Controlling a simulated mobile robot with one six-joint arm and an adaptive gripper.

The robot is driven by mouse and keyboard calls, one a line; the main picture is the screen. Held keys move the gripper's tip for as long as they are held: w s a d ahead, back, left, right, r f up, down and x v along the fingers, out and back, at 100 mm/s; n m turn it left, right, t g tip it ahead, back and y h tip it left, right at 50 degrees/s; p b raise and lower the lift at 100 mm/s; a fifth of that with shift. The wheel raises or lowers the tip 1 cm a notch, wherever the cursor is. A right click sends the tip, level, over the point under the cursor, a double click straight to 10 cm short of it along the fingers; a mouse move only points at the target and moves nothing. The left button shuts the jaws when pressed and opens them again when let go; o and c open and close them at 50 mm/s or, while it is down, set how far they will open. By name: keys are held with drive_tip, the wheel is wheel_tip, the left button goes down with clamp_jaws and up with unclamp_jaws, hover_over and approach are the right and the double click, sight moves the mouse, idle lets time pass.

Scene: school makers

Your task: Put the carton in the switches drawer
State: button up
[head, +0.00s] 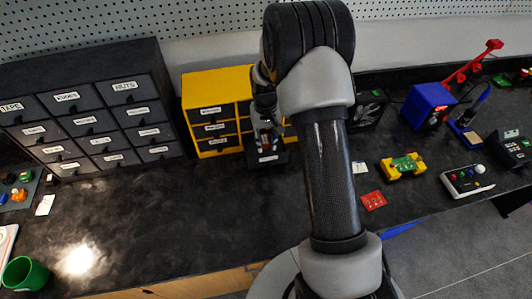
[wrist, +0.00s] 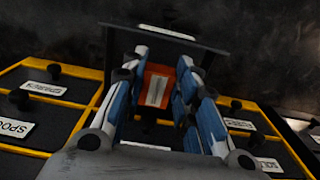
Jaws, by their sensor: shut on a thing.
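My gripper (wrist: 158,82) is shut on a small orange carton with a pale label (wrist: 157,86), held between its blue-and-white fingers in the wrist view. A dark drawer (wrist: 118,42) with a white label stands pulled out just beyond and around the fingertips. In the head view this pulled-out drawer (head: 267,165) juts from the yellow cabinet's right column, and my gripper (head: 266,137) is over it. Its label is too small to read. I cannot tell whether the carton touches the drawer; the carton is mostly hidden in the head view.
The yellow cabinet (head: 219,74) has other shut, labelled drawers. A black drawer cabinet (head: 85,110) stands to its left. A yellow-green device (head: 402,166), a red card (head: 373,200) and a blue box (head: 427,107) lie right. The front-left bench top is mostly clear.

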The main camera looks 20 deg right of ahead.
sight(266, 151)
drive_tip(key=shift+f+b, duration=0.65)
drive_tip(key=shift+f, duration=2)
drive_tip(key=shift+f, duration=0.15)
drive_tip(key=o, duration=0.8)
drive_tip(key=shift+o, duration=0.2)
